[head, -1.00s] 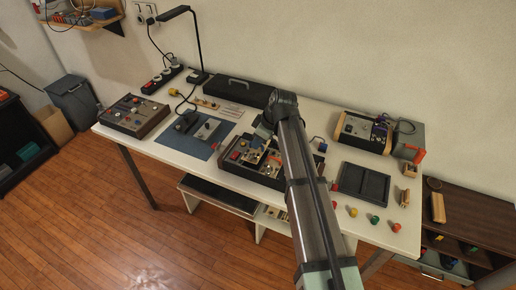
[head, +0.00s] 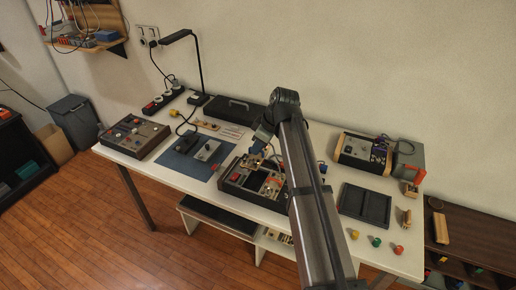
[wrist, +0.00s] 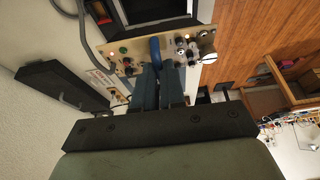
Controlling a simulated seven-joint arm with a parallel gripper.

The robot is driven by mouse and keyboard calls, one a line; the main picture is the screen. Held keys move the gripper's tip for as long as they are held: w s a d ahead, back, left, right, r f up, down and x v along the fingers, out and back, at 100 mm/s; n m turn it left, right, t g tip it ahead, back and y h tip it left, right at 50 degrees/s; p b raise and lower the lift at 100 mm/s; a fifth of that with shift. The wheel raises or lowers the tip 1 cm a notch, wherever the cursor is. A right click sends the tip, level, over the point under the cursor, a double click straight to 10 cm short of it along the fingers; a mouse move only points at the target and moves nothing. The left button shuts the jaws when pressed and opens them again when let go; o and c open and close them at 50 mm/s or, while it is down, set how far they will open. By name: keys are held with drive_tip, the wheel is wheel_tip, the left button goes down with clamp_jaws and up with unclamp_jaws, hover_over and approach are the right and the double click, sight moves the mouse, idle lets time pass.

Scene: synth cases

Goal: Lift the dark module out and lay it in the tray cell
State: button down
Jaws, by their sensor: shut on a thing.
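My gripper (wrist: 158,90) is shut on the blue handle of a module (wrist: 132,58) with a beige face, knobs and small lights. In the head view my gripper (head: 263,136) and the raised module (head: 257,149) are above the back of the dark case (head: 232,190). The module's sides are mostly hidden, so I cannot tell if they are dark. The case holds other modules, and my arm hides its right part. The black tray (head: 366,205), with two cells, lies empty to the right of my arm.
A dark console (head: 134,136) and a blue mat (head: 183,165) with a grey box are at the left. A black toolcase (head: 236,112) and a lamp (head: 199,65) stand behind. An instrument (head: 364,150) is behind the tray. Coloured knobs (head: 377,241) lie in front of it.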

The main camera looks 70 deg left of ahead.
drive_tip(key=shift+r, duration=0.95)
drive_tip(key=shift+w, duration=0.3)
drive_tip(key=w+d+f+m, duration=0.15)
drive_tip(key=w+d, duration=0.25)
drive_tip(key=w, duration=0.8)
drive_tip(key=n, duration=0.1)
hover_over(355, 202)
drive_tip(key=shift+f, duration=1.95)
drive_tip(key=shift+w+f, duration=0.1)
drive_tip(key=shift+f, duration=4.65)
drive_tip(key=shift+f, duration=0.15)
